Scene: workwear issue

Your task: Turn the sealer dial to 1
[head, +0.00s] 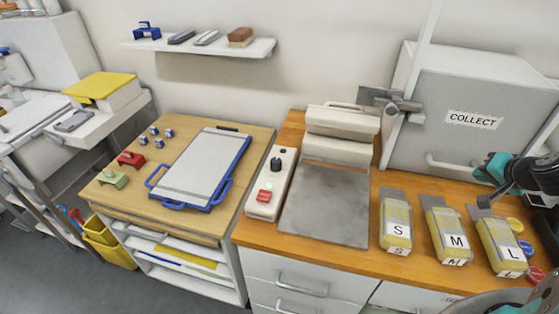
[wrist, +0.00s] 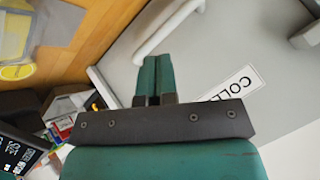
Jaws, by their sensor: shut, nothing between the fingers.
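The sealer dial (head: 276,164) is a small black knob on the white control box (head: 259,209) at the left side of the sealer. Its marks and the number it points to are too small to read. A red button (head: 264,195) sits below it on the same box. The sealer has a grey flat plate (head: 326,203) and a cream raised bar (head: 341,122) behind it. My gripper (head: 482,175) is at the far right in the head view, well away from the dial. Its teal fingers (wrist: 154,62) are together and empty in the wrist view, in front of the COLLECT box.
Packs marked S (head: 397,233), M (head: 455,241) and L (head: 508,250) lie right of the sealer. The grey COLLECT box (head: 440,100) stands behind them. A wooden table (head: 115,205) with a blue-edged board (head: 205,168) is left. A shelf (head: 200,45) hangs above.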

